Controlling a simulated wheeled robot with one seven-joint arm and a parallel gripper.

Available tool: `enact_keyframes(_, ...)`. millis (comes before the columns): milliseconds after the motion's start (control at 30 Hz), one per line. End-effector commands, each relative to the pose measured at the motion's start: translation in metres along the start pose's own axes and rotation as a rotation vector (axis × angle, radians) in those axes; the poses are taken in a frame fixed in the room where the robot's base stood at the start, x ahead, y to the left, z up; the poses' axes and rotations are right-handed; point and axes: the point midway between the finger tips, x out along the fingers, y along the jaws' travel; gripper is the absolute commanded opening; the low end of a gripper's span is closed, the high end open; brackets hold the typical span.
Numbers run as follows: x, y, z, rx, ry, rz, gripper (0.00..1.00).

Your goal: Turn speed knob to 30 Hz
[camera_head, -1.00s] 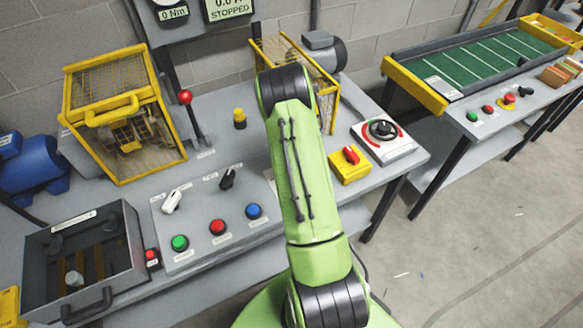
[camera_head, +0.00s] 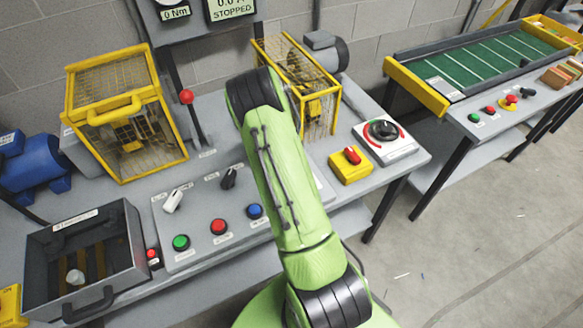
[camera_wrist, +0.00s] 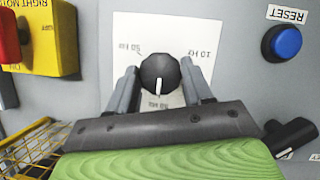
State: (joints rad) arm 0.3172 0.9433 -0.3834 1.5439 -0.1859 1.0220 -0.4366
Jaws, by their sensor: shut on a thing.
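The speed knob (camera_wrist: 160,80) is a round black knob with a white pointer line, on a white dial plate (camera_wrist: 135,28) in the wrist view. Its pointer aims down in the picture, at a label that looks like 30 Hz and is partly covered by my gripper. The 50 Hz label is at upper left and the 10 Hz label at upper right. My gripper (camera_wrist: 159,73) is shut on the speed knob, with one grey finger on each side. In the head view my arm hides the knob and gripper.
A red and yellow switch box (camera_wrist: 50,40) stands left of the plate in the wrist view, a blue reset button (camera_wrist: 286,41) right, and a black selector (camera_wrist: 289,137) lower right. In the head view a yellow cage (camera_head: 297,82) stands behind my arm and a red-topped lever (camera_head: 187,98) left.

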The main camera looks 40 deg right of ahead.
Motion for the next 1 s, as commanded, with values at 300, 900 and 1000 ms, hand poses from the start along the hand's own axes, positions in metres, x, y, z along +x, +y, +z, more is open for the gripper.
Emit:
enact_keyframes(300,-0.001,0.000,-0.001,0.000,0.004,0.002,0.58)
enact_keyframes(900,-0.038,0.001,-0.001,0.000,0.007,0.003,0.76)
enact_keyframes(1000,-0.068,0.001,-0.001,0.000,0.008,0.003,0.76)
